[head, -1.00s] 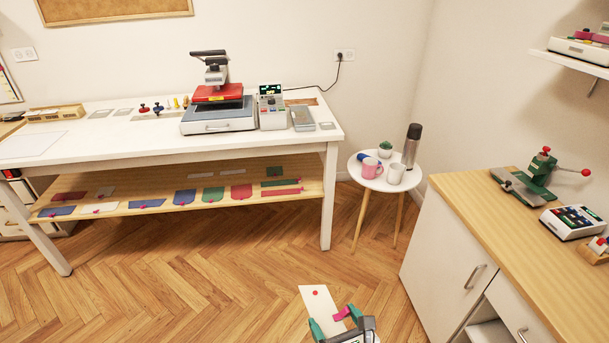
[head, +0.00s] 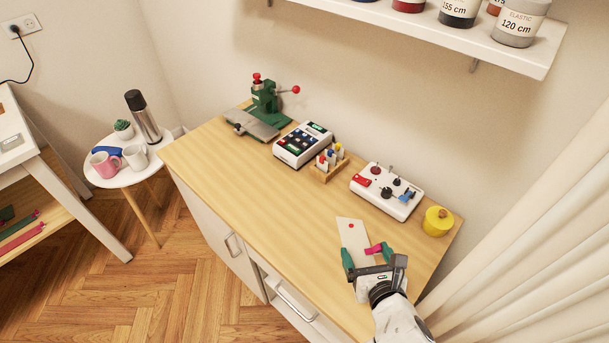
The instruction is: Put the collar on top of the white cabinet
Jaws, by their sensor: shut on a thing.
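The collar (head: 352,232) is a flat cream strip with a red dot near its far end and a pink tab at its near end. My gripper (head: 368,256), with green fingertips, is shut on the collar's near end. The white cabinet (head: 213,228) has a light wooden top and white doors and drawers. The collar and my gripper appear over the right, front part of its top. How high the collar is above the wood I cannot tell.
On the cabinet stand a green press (head: 265,104), a white keypad device (head: 302,144), a small wooden rack (head: 328,164), a white control box (head: 386,191) and a yellow tin (head: 437,221). The front and middle of the top are clear. A curtain (head: 540,255) hangs at right.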

